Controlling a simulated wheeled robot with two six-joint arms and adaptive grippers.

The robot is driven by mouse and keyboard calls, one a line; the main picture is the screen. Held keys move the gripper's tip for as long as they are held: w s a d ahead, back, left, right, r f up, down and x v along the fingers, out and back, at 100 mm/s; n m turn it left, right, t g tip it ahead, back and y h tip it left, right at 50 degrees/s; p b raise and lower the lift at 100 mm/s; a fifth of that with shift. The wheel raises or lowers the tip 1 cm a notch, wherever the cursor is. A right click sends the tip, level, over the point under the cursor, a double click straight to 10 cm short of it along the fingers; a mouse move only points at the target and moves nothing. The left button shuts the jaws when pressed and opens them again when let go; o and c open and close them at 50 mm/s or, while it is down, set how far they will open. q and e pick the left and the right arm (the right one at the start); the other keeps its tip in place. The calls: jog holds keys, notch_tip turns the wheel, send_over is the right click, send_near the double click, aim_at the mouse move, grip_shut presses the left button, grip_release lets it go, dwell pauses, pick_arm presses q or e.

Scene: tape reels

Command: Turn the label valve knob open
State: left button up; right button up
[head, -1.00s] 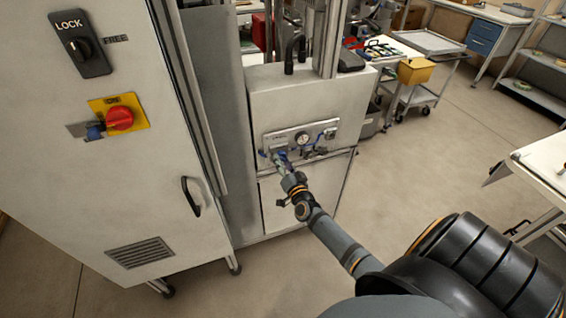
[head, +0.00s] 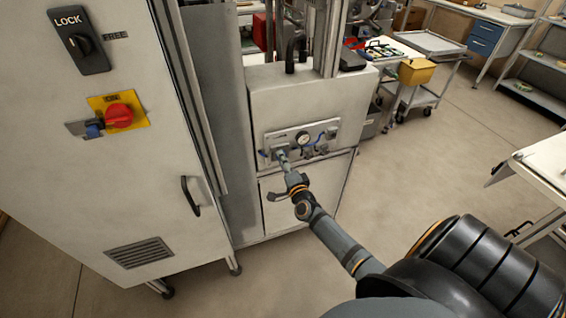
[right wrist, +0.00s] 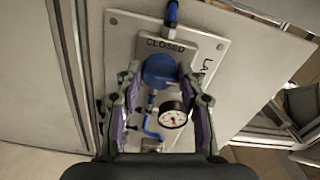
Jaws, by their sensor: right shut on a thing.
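The label valve knob (right wrist: 159,72) is a blue round knob on the pale valve plate (right wrist: 125,40), beside lettering that starts "LA". The word CLOSED is printed above it in the right wrist view. My right gripper (right wrist: 160,78) has one finger on each side of the knob and is shut on it. In the head view my right gripper (head: 283,158) reaches the left part of the panel, and its fingers hide the knob. My left gripper is not in view.
A round pressure gauge (right wrist: 172,115) and blue piping (right wrist: 153,125) sit close to my fingers. A tall cabinet (head: 115,200) with a red switch (head: 119,116) and a black handle (head: 191,196) stands at left. Open floor (head: 440,150) lies to the right.

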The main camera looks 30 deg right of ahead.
dwell(0.5)
jog(key=o, duration=1.2)
jog(key=v, duration=1.2)
